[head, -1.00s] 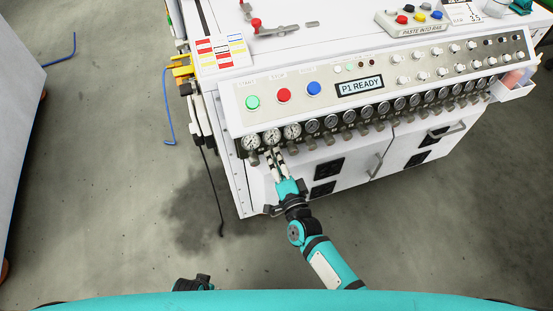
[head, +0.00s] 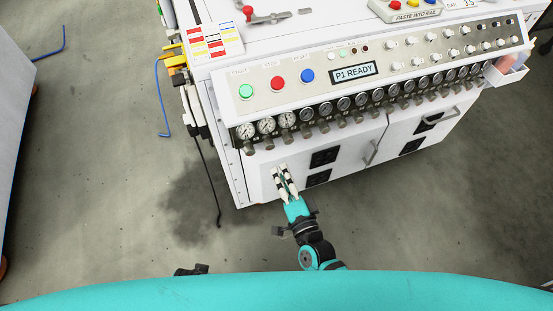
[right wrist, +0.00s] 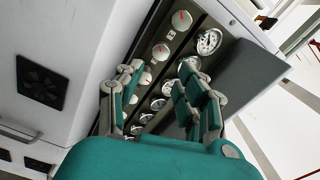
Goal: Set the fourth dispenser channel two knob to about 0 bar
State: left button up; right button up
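A row of round pressure gauges with small dark knobs (head: 248,148) under them runs along the front of the white machine. I cannot tell which knob is the fourth dispenser's channel two. My right gripper (head: 283,178) is in front of the cabinet, below the left part of the row and apart from the knobs. In the right wrist view its fingers (right wrist: 158,92) are spread with nothing between them. That view shows pale knobs with red marks (right wrist: 160,52) and gauges (right wrist: 209,41) beyond the fingers. My left gripper's fingers do not show.
Above the gauges are green (head: 246,91), red (head: 277,84) and blue (head: 307,76) buttons and a "P1 READY" display (head: 354,72). Rows of white knobs (head: 421,55) sit to the right. Door handles (head: 372,152) stick out below. Floor left of the machine is mostly clear.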

jog(key=v, duration=0.3)
jog(key=shift+w, duration=0.1)
dwell(0.4)
